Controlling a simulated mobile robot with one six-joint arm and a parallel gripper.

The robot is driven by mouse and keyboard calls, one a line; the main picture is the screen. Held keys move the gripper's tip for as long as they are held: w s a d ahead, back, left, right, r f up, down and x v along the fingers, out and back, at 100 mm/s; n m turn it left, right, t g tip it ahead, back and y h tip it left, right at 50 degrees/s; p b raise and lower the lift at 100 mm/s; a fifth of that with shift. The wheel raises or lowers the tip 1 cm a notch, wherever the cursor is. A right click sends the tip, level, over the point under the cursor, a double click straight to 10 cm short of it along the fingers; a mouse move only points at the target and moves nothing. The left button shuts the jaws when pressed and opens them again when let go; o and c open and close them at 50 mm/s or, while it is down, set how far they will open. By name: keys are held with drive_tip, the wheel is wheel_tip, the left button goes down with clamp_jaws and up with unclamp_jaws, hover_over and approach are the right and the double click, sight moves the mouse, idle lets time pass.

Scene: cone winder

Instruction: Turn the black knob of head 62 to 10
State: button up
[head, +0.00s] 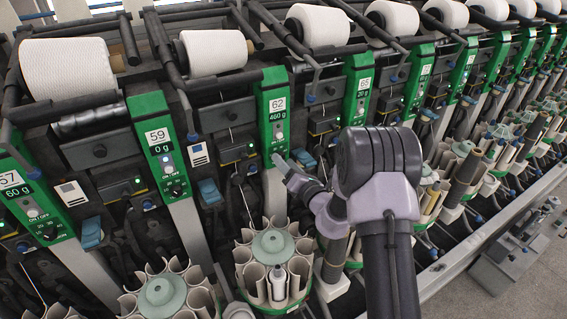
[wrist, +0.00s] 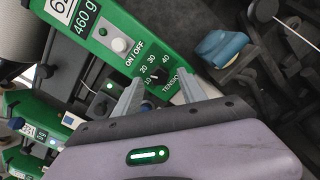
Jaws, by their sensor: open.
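Head 62's green panel (head: 265,103) is left of centre in the head view, with "62" and "460 g" on it. In the wrist view the panel (wrist: 115,20) runs diagonally across the top. Its black knob (wrist: 155,76) lies by the marks 10, 20, 30 and 40, with "TENSION" below right. The knob is partly hidden, and I cannot tell surely which mark it points to. My gripper (wrist: 162,82) is open, one finger on each side of the knob; contact is not clear. In the head view my gripper (head: 284,166) covers the panel's lower end and hides the knob.
A white ON/OFF button (wrist: 119,45) sits above the dial. A blue lever (wrist: 221,47) is right of the panel. Head 59's panel (head: 158,146) stands to the left and head 65's panel (head: 358,88) to the right. A ring of tubes (head: 274,250) stands below.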

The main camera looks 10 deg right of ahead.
drive_tip(key=shift+w+a, duration=0.25)
drive_tip(key=shift+w, duration=0.4)
drive_tip(key=shift+c, duration=0.2)
clamp_jaws()
drive_tip(key=shift+n, duration=0.3)
drive_tip(key=n+b, duration=0.4)
drive_tip(key=n, duration=0.5)
drive_tip(key=shift+n+b, duration=0.3)
